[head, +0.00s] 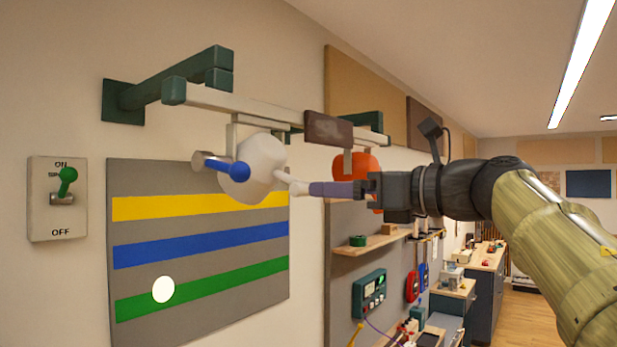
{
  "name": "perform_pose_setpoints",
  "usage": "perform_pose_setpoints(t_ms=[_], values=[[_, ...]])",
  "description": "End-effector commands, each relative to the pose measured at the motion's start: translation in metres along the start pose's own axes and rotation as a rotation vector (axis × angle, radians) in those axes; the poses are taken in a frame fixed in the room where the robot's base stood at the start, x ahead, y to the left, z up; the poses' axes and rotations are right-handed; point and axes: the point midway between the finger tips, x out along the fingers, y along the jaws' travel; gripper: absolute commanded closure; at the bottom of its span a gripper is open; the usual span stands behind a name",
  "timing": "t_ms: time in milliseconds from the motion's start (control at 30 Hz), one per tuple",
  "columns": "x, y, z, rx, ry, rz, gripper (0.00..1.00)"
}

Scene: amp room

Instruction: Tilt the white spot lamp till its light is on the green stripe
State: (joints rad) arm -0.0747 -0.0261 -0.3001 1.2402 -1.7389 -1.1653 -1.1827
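The white spot lamp (262,165) hangs from a pale rail in the head view. I cannot tell whether the fingers are closed on that bar. The round light spot (163,289) is on the grey wall board (200,335). It straddles the upper edge of the green stripe (235,277), partly on the stripe and partly on the grey above it.
Blue (200,245) and yellow (150,207) stripes lie above the green one. A switch (62,190) with a green lever, up towards ON, is at the left. An orange lamp (362,170) hangs behind my gripper. A shelf (372,243) is below my arm.

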Motion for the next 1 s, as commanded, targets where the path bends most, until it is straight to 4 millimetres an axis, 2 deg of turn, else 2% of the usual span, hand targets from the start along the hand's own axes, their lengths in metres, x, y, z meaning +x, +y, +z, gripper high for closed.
perform_pose_setpoints(t_ms=[200, 400, 567, 800, 867, 1000], values=[[0.041, 0.0, 0.004, 0.003, 0.002, 0.004, 0.02], [0.071, 0.0, 0.003, 0.001, 0.002, 0.002, 0.02], [0.081, 0.0, 0.001, 0.001, 0.001, 0.0, 0.02], [0.081, 0.0, 0.0, 0.0, 0.0, 0.0, 0.02], [0.081, 0.0, 0.0, 0.0, 0.0, 0.0, 0.1], [0.081, 0.0, 0.0, 0.0, 0.0, 0.0, 0.37]])
